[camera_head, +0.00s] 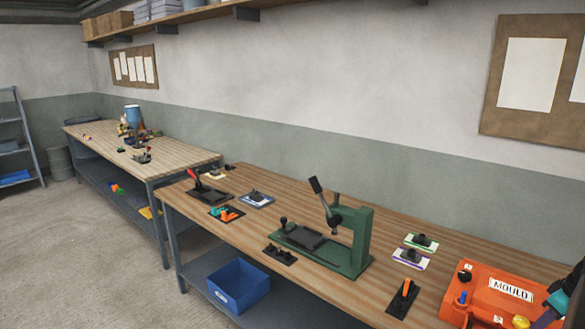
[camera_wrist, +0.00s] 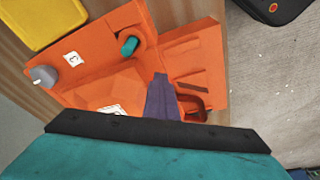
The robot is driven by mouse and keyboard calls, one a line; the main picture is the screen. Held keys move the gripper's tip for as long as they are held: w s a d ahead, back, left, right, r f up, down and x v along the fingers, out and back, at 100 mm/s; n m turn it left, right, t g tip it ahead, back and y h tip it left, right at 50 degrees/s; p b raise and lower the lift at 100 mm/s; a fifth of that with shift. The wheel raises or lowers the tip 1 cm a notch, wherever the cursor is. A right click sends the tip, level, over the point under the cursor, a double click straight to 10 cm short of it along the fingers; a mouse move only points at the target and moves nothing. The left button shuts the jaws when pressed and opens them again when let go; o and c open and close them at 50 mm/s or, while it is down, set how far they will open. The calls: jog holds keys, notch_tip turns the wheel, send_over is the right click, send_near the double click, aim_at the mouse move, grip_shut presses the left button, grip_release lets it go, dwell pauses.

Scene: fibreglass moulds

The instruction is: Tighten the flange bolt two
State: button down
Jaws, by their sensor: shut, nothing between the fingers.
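The orange mould (camera_head: 480,284), labelled MOULD, lies at the right end of the near bench. It fills much of the wrist view (camera_wrist: 95,95). There, a grey knob (camera_wrist: 43,76) stands beside a label reading 3, and a teal peg (camera_wrist: 130,45) stands in a raised orange block. No label reading 2 is legible, so I cannot tell which fitting is flange bolt two. My gripper (camera_wrist: 161,77) is shut and empty, its purple fingers over the mould, below and right of the teal peg. I cannot tell whether they touch it. My teal wrist hides the lower part.
A yellow object (camera_wrist: 40,20) lies beside the mould. A black object (camera_wrist: 272,10) is at upper right. In the head view, a green press (camera_head: 355,240) and a black plate with an orange strip (camera_head: 403,298) stand left of the mould. A blue bin (camera_head: 238,286) is below.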

jog(key=shift+w+a, duration=0.1)
jog(key=shift+a, duration=0.3)
jog(key=shift+s+d+r+p, duration=0.1)
jog(key=shift+s+d+p, duration=0.2)
jog(key=shift+s, duration=0.15)
jog(key=p+v, duration=0.1)
jog(key=v, duration=0.1)
jog(key=w+p+v, duration=0.1)
jog(key=p+v, duration=0.1)
jog(key=v, duration=0.1)
jog(key=shift+a+r, duration=0.25)
jog(key=shift+r, duration=0.2)
dwell(0.6)
